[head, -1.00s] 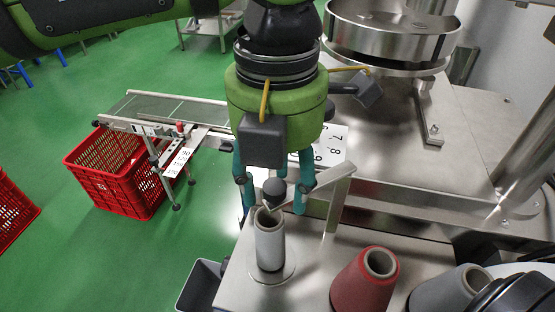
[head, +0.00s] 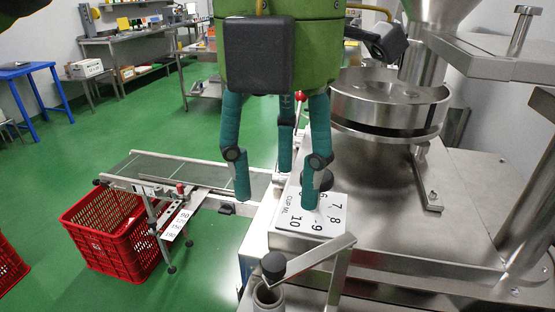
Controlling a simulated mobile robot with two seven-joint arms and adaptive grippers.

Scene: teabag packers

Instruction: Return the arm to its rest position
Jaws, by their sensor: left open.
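My left gripper (head: 276,190) hangs from the top of the head view, with its green body and dark box nearest the camera. Its teal fingers point down and stand apart, with nothing between them. The fingers are above and behind the grey thread cone (head: 267,296), whose top just shows at the bottom edge. A dark round knob (head: 273,265) on a metal arm sits over that cone. One finger overlaps the white numbered plate (head: 308,216) in the picture; I cannot tell whether they touch. My right gripper is not in view.
A steel machine with a round bowl (head: 388,99) fills the right side. A conveyor (head: 150,172) runs left of the gripper, with a red crate (head: 112,232) beside it. A blue table (head: 30,72) and workbenches (head: 135,35) stand farther back. Green floor (head: 110,120) between them is open.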

